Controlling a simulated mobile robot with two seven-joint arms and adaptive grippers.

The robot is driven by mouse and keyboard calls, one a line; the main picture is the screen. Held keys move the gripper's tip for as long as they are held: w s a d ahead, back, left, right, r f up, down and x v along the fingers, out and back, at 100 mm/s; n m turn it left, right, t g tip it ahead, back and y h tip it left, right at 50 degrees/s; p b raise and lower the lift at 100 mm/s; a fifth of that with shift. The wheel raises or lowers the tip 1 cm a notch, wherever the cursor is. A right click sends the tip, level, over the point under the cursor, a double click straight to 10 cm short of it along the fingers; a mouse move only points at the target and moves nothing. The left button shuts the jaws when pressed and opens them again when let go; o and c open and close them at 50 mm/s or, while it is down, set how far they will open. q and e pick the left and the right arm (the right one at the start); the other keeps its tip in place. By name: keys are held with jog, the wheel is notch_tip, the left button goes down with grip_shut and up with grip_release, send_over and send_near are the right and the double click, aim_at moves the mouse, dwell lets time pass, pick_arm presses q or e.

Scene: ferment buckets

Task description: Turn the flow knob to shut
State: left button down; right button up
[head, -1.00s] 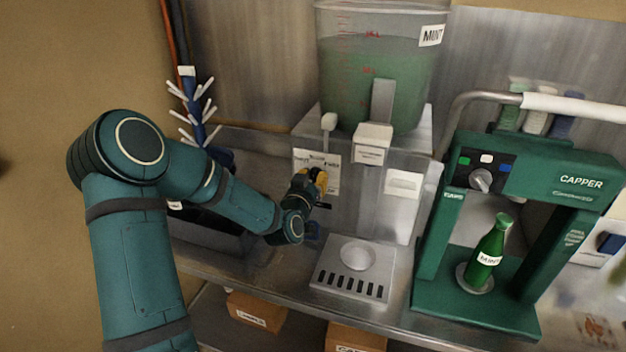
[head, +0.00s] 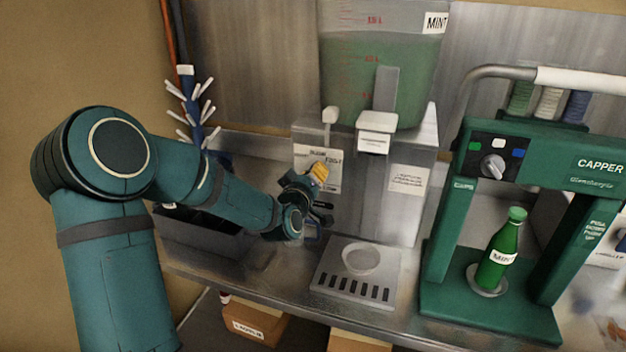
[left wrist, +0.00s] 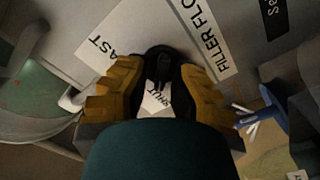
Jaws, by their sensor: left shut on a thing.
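My left gripper (head: 320,173) has yellow fingers and is at the front panel of the metal filler stand (head: 345,200), below the mint bucket (head: 375,60). In the left wrist view the gripper (left wrist: 158,82) is shut on the dark flow knob (left wrist: 160,62), with one yellow finger on each side. A white label reading SHUT (left wrist: 157,101) shows between the fingers. A FILLER FLOW label (left wrist: 207,35) and a label ending in AST (left wrist: 110,40) are on the panel around it. The fingers hide much of the knob, and its exact pointing is unclear. My right gripper is not in view.
A drip tray (head: 330,283) with a round cup rest lies below the spout (head: 376,142). A green capper (head: 545,165) with a green mint bottle (head: 500,250) stands at right. A bottle-drying rack (head: 190,110) stands behind my left arm.

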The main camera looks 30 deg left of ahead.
pick_arm(q)
jog(key=shift+w+a+r+n, duration=0.1)
jog(key=shift+r+n, duration=0.2)
jog(key=c, duration=1)
grip_release()
jog(key=o, duration=0.4)
jog(key=shift+w+f, duration=0.15)
jog(key=shift+f, duration=0.05)
jog(key=shift+s, duration=0.2)
jog(key=v, duration=1.2)
